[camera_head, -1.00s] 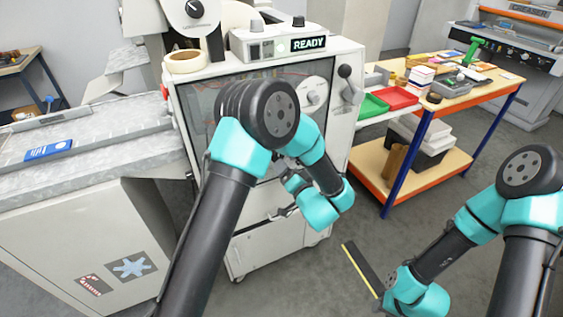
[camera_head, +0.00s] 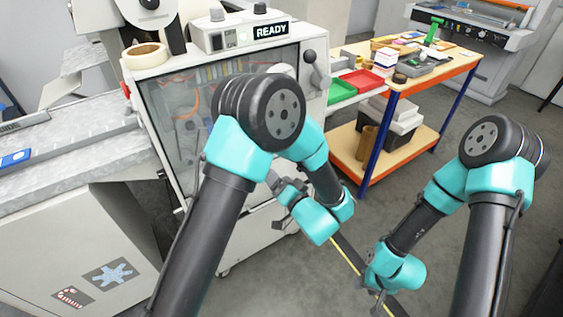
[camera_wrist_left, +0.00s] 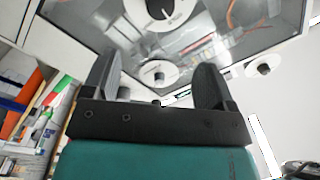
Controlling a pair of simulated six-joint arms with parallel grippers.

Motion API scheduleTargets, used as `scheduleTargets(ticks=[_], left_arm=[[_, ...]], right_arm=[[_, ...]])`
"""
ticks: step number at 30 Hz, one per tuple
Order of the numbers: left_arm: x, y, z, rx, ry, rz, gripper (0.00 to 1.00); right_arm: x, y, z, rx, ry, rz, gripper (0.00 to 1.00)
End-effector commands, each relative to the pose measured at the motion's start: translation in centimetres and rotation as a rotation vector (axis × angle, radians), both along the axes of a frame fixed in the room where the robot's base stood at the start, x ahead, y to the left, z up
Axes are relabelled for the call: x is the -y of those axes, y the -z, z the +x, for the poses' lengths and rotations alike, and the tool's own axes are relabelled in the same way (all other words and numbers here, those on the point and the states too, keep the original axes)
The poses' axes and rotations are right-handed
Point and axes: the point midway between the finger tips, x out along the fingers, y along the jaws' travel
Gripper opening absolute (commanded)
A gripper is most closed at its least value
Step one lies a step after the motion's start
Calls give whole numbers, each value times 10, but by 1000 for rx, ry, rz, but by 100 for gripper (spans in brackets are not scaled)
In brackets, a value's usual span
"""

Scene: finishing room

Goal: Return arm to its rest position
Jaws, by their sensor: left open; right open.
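My left arm bends at a dark elbow in the head view. Its gripper (camera_head: 277,203) points left in front of the lower front of the white machine (camera_head: 248,225), with empty space between its fingers. In the left wrist view the two dark fingers (camera_wrist_left: 155,78) stand wide apart with nothing between them. Behind them are the machine's clear panel and round dials. My right arm hangs at the right of the head view, its teal wrist low. Its gripper (camera_head: 376,284) is small and partly hidden there, and I see nothing held.
The machine's window (camera_head: 185,105) and READY display (camera_head: 271,31) are behind my left arm. A workbench (camera_head: 440,68) with a red tray (camera_head: 362,80) and a green tray (camera_head: 341,92) stands behind. A black-and-yellow strip (camera_head: 350,258) lies on the open grey floor.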

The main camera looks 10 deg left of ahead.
Motion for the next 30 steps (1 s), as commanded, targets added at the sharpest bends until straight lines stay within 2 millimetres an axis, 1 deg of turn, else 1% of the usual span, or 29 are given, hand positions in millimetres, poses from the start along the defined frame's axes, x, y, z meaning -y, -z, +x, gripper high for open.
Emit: scheduleTargets(ticks=[5,8,11,14,15,17,18,20,21,23,24,26,27,29,30], left_arm=[[-2,2,1,-2,5,-8,79],[-10,11,7,-11,32,-44,79],[-25,31,17,-35,90,-129,79],[-45,62,27,-83,167,-265,79],[-54,77,29,-111,198,-331,79],[-66,99,29,-157,240,-437,79],[-73,114,28,-193,262,-508,79],[-84,136,23,-252,287,-616,79],[-90,151,17,-295,297,-690,79],[-99,171,6,-364,305,-799,79],[-105,184,-4,-412,303,-871,79],[-113,202,-21,-488,291,-978,79],[-118,213,-34,-542,277,-1047,79],[-124,228,-56,-626,248,-1148,79],[-129,237,-72,-684,222,-1213,79]], right_arm=[[0,0,0,0,0,0,43],[0,0,0,0,0,0,43],[0,0,0,0,0,0,43],[0,0,0,0,0,0,43],[0,0,0,0,0,0,43],[0,0,0,0,0,0,43],[0,0,0,0,0,0,43],[0,0,0,0,0,0,43],[0,0,0,0,0,0,43],[0,0,0,0,0,0,43],[0,0,0,0,0,0,43],[0,0,0,0,0,0,43],[0,0,0,0,0,0,43],[0,0,0,0,0,0,43],[0,0,0,0,0,0,43]])
